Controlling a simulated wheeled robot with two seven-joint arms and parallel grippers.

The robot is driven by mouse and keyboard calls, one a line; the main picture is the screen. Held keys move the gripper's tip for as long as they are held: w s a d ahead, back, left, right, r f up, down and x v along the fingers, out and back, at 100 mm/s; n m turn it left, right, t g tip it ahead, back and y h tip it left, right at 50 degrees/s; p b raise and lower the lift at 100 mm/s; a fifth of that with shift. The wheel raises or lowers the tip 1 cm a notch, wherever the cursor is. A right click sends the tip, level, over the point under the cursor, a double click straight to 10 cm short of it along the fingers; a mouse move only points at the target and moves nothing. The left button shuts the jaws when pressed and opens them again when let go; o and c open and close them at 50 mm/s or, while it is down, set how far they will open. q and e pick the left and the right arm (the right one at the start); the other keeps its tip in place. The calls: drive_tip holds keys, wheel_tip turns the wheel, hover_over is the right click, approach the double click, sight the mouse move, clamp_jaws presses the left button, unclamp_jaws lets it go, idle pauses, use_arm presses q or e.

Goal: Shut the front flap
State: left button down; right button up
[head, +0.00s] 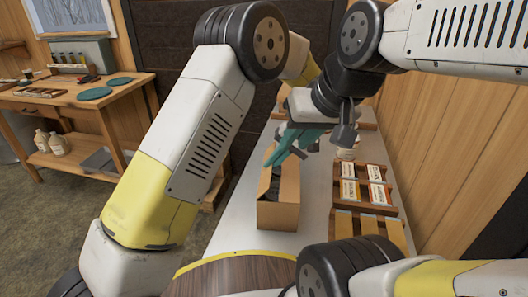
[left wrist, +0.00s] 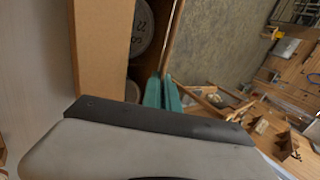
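An open cardboard box (head: 278,214) stands on the pale table, with dark contents inside. In the left wrist view its cardboard wall (left wrist: 103,50) runs down the left, and round lidded items (left wrist: 143,28) lie inside it. A thin cardboard edge (left wrist: 174,38) on the far side of the opening runs down to my fingertips. I cannot tell whether it is the front flap. My left gripper (head: 283,150) has teal fingers close together at the top of the box; they also show in the left wrist view (left wrist: 162,90).
A wooden rack with labelled packets (head: 374,194) stands right of the box on the pale table (head: 235,225). A round wood-topped surface (head: 235,278) is in front. A wooden workbench (head: 125,95) with teal discs is at the left. A plank wall bounds the right.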

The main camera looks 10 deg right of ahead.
use_arm(q)
drive_tip(key=c, duration=1.6)
unclamp_jaws()
drive_tip(key=shift+c, duration=0.2)
drive_tip(key=v, duration=0.8)
drive_tip(key=shift+a, duration=0.1)
